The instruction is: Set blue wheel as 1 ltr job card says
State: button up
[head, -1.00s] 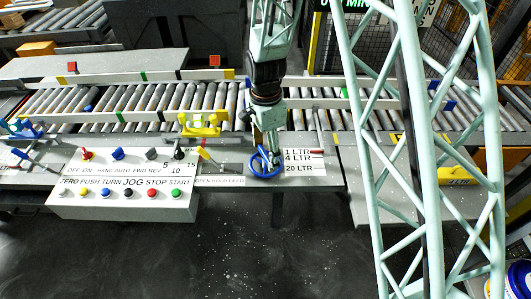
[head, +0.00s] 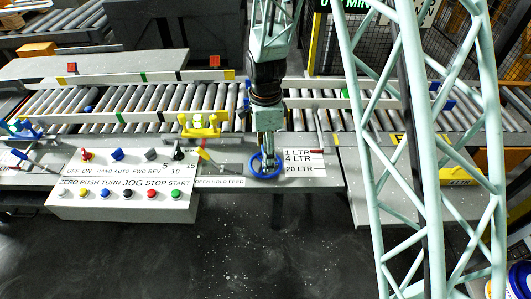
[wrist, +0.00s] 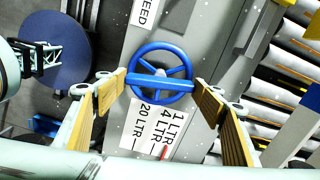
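The blue wheel (head: 256,171) lies on the grey bench right of the control panel. In the wrist view the blue wheel (wrist: 158,98) shows its round rim and a broad bar across it. My gripper (head: 265,155) is down at the wheel; in the wrist view my gripper (wrist: 161,83) has one yellow-padded finger against each end of the bar, with no clear gap. The white job card (head: 304,162) beside the wheel reads 1 LTR, 4 LTR and 20 LTR. A small red mark (wrist: 163,152) shows at the card's edge, near the 1 and 4 LTR lines.
The control panel (head: 125,190) with coloured knobs and buttons stands left of the wheel. A roller conveyor (head: 150,98) runs behind the bench, with a yellow fixture (head: 200,125) at its front. A pale green lattice frame (head: 420,150) stands on the right. The floor in front is clear.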

jog(key=o, duration=0.4)
jog(key=shift+r, duration=0.15)
notch_tip(320, 180, up, 12)
jog(key=shift+f, duration=0.1)
dwell(0.9)
dwell(0.6)
